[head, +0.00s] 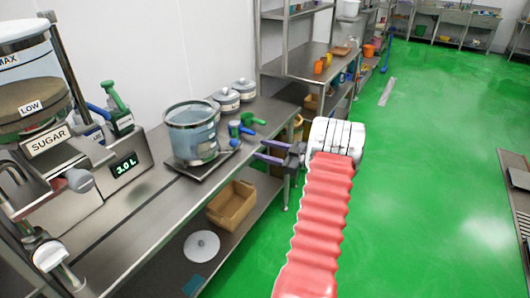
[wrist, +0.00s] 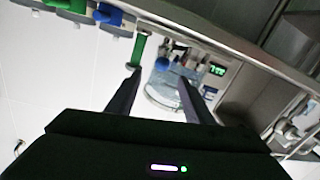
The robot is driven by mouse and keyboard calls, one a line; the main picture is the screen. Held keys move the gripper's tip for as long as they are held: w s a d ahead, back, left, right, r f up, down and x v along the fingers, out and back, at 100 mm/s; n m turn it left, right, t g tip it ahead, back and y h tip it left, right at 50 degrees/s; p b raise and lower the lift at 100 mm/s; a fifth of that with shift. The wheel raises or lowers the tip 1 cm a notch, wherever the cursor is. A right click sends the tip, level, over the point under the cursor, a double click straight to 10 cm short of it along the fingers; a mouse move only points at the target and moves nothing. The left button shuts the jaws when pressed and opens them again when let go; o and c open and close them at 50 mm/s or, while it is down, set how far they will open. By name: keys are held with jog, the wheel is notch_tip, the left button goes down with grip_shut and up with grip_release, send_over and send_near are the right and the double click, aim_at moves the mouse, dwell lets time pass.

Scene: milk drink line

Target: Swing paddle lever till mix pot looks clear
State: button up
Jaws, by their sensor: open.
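The mix pot (head: 192,137) is a clear round vessel with a dark rim, standing upright on a flat base on the steel counter. It looks pale blue-grey; I cannot tell how clear its contents are. Green and blue handles (head: 241,129) stand at its right; I cannot tell which is the paddle lever. My gripper (head: 259,150) is open and empty, to the right of these handles and apparently apart from them. In the wrist view the pot (wrist: 170,92) shows tilted between and beyond my fingers, with a green handle (wrist: 139,48) near one fingertip.
A sugar dispenser (head: 35,95) stands at the left, beside a box with a "3.0 L" display (head: 124,165). Lidded canisters (head: 243,91) stand behind the pot. A cardboard box (head: 232,204) sits on the lower shelf. The green floor (head: 420,190) at right is largely open.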

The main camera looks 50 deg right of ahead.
jog(key=w+a+r+m+g+h, duration=0.3)
jog(key=w+r+m+g+h, duration=0.3)
jog(key=w+r+h, duration=0.35)
jog(key=s+a+r+g+y, duration=0.2)
jog(key=s+a, duration=0.7)
jog(key=a, duration=0.8)
jog(key=s+a+r+g+y, duration=0.1)
jog(key=s+a, duration=0.7)
jog(key=a, duration=0.9)
jog(key=s+a+r+n+g+y, duration=0.1)
jog(key=s+a+r+g+y, duration=0.1)
jog(key=s+a, duration=0.7)
jog(key=a, duration=0.8)
jog(key=shift+s+a+r+g+y, duration=0.25)
jog(key=shift+s+r+g+y, duration=0.05)
jog(key=shift+g+y, duration=0.1)
jog(key=c, duration=0.3)
jog(key=shift+a, duration=0.1)
jog(key=shift+c, duration=0.5)
